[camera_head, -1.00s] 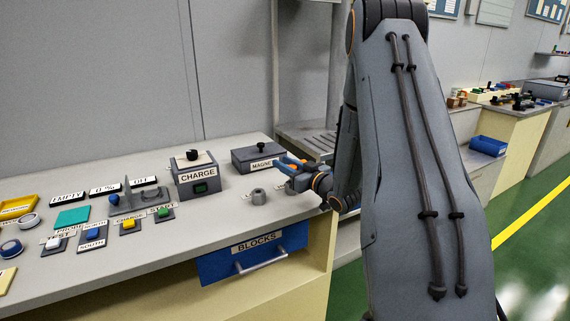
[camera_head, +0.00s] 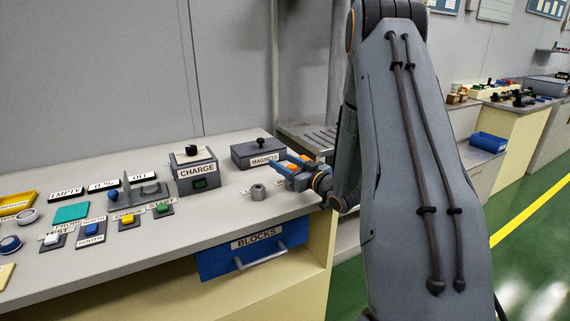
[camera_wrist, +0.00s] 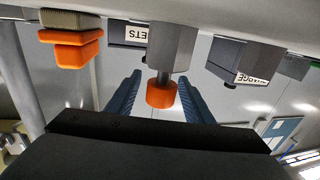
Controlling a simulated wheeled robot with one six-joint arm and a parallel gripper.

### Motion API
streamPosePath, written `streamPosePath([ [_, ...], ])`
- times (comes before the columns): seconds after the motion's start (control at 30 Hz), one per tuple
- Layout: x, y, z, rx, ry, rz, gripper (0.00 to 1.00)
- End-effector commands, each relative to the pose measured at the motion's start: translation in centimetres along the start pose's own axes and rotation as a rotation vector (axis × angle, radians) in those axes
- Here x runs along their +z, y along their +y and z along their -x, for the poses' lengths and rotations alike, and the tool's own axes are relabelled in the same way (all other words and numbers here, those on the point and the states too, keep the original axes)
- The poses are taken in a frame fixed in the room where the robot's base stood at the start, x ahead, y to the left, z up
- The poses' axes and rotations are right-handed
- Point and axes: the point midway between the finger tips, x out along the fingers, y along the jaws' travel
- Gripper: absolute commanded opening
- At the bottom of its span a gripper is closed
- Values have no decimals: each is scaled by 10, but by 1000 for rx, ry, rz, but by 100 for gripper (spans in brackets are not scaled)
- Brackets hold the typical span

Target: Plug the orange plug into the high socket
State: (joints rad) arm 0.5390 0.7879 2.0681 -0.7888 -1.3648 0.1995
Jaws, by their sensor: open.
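In the wrist view, which is upside down, an orange round piece (camera_wrist: 161,94) lies between the two blue fingers of my gripper (camera_wrist: 160,92). It sits at the end of a dark stem on a grey, faceted post (camera_wrist: 172,47). The fingers are apart, with visible space on both sides of the orange piece. A second orange piece (camera_wrist: 70,50), blockier, sits on a tan base to the left. In the head view my gripper (camera_head: 287,166) is low over the bench's right end, with orange showing at it. A short grey ring-like holder (camera_head: 258,192) stands left of it. I cannot tell which is the high socket.
The MAGNETS box (camera_head: 258,153) stands just behind the gripper, and the CHARGE box (camera_head: 194,170) to the left. Button pads and a grey stand (camera_head: 140,196) are further left. The blue BLOCKS drawer (camera_head: 252,252) is below the bench edge.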

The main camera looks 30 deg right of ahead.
Motion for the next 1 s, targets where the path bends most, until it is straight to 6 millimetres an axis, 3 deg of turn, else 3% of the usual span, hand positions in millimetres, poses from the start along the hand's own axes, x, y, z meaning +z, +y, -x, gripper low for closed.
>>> streamPosePath([
  [0.17, 0, 1, 9, 2, -1, 0, 47],
  [0.6, 0, 1, 72, 2, 0, 0, 47],
  [1.0, 0, 0, 78, 0, 0, 0, 47],
])
